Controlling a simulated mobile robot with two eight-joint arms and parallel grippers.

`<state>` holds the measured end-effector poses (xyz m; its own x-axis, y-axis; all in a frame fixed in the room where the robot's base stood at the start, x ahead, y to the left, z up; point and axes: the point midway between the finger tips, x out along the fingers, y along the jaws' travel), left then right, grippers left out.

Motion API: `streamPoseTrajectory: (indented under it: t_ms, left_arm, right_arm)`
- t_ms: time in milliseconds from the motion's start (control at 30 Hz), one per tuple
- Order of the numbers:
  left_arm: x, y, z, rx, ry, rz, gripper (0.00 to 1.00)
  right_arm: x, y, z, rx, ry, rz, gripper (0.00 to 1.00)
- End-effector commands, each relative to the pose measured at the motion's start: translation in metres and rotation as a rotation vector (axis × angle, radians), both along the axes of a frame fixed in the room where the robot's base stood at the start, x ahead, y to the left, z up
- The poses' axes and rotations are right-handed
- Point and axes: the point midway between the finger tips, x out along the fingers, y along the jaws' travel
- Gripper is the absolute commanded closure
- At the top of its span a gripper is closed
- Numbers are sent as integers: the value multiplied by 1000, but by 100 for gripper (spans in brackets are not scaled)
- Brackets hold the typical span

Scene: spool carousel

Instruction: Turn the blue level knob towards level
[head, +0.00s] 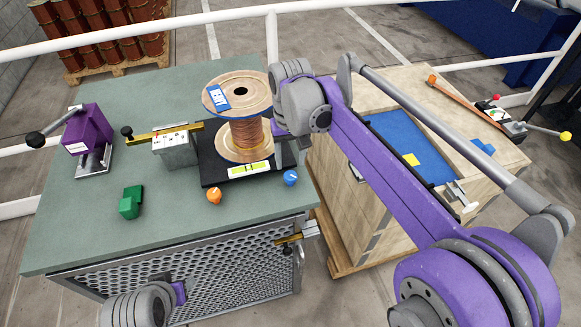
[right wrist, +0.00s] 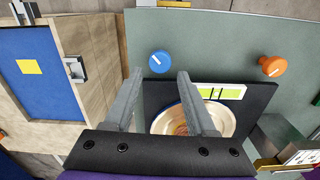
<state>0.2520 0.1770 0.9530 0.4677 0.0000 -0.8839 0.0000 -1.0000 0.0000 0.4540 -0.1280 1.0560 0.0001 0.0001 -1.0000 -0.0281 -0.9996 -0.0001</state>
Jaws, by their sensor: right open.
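The blue level knob (head: 290,177) sits on the green bench top near its front right corner, with a white pointer mark on its top. In the right wrist view the blue knob (right wrist: 159,62) lies ahead, between the lines of my right gripper's two fingers (right wrist: 160,75). My right gripper (head: 288,140) is open and empty, above and behind the knob, apart from it. The yellow-green level vial (head: 249,170) lies on the front edge of the black spool base (head: 212,171); its bubble is too small to read. Only part of my left wrist shows at the bottom left; its fingers are unclear.
A copper wire spool (head: 247,125) stands on the base, close to my right gripper. An orange knob (head: 214,196) is left of the blue one. A green block (head: 131,203) and purple clamp device (head: 88,130) stand further left. A wooden crate (head: 350,200) is on the right.

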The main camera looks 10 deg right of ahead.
Motion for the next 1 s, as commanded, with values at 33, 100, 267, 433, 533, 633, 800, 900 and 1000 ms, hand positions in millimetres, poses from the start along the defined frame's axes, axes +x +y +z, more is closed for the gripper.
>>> streamPoseTrajectory:
  t_ms: [33, 100, 267, 433, 533, 633, 800, 900, 1000]
  left_arm:
    - [1, 0, 2, 0, -1, 0, 50]
    - [1, 0, 3, 0, -2, 0, 50]
    - [2, 0, 5, 0, -4, 0, 50]
    - [2, 0, 6, 0, -4, 0, 50]
    - [2, 0, 5, 0, -4, 0, 50]
    - [2, 0, 5, 0, -4, 0, 50]
    - [2, 0, 5, 0, -4, 0, 50]
    - [2, 0, 5, 0, -4, 0, 50]
    - [2, 0, 5, 0, -4, 0, 50]
  right_arm:
    - [0, 0, 12, 0, -1, 0, 44]
    - [0, 0, 26, 0, 0, 0, 44]
    - [0, 0, 48, 0, 0, 0, 44]
    - [0, 0, 56, 0, 0, 0, 44]
    - [0, 0, 56, 0, 0, 0, 44]
    - [0, 0, 56, 0, 0, 0, 44]
    - [0, 0, 56, 0, 0, 0, 44]
    - [-1, 0, 56, 0, -1, 0, 44]
    - [-8, -3, 54, 2, -16, 0, 44]
